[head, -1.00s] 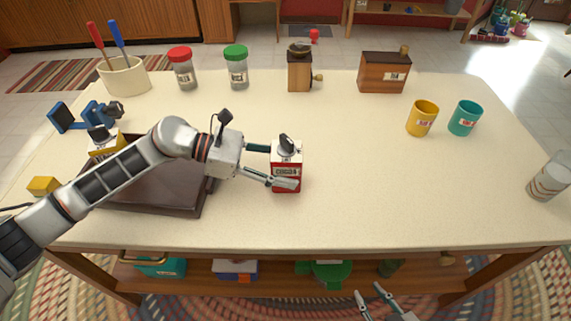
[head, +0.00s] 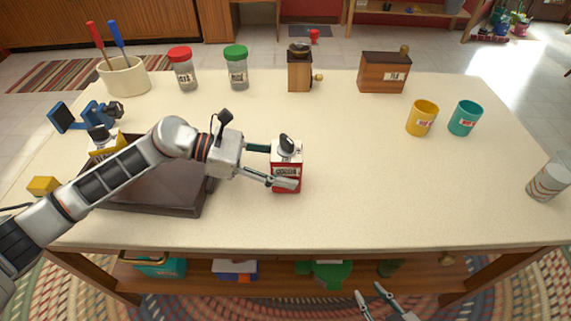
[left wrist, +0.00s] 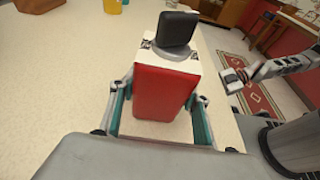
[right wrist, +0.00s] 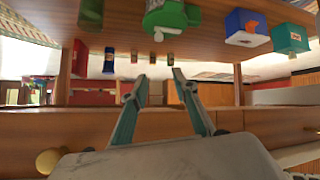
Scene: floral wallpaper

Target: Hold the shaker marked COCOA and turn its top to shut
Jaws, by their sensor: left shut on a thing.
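The red shaker (head: 287,183) with a white upper part stands upright on the table. Its label reads COCOA in the earlier head view and is partly covered by a finger now. On its top is a dark grey knob (head: 286,145), which also shows from close by in the left wrist view (left wrist: 178,30). My left gripper (head: 281,166) is shut around the shaker's sides, with one finger on each side of the red body (left wrist: 163,92). My right gripper (head: 370,293) is open and empty, below the table's front edge, away from the shaker.
A brown tray (head: 190,201) lies left of the shaker, partly under my left arm, near a yellow shaker (head: 103,150). Jars (head: 183,75), a grinder (head: 299,75), a wooden box (head: 384,75) and cups (head: 422,120) stand farther off.

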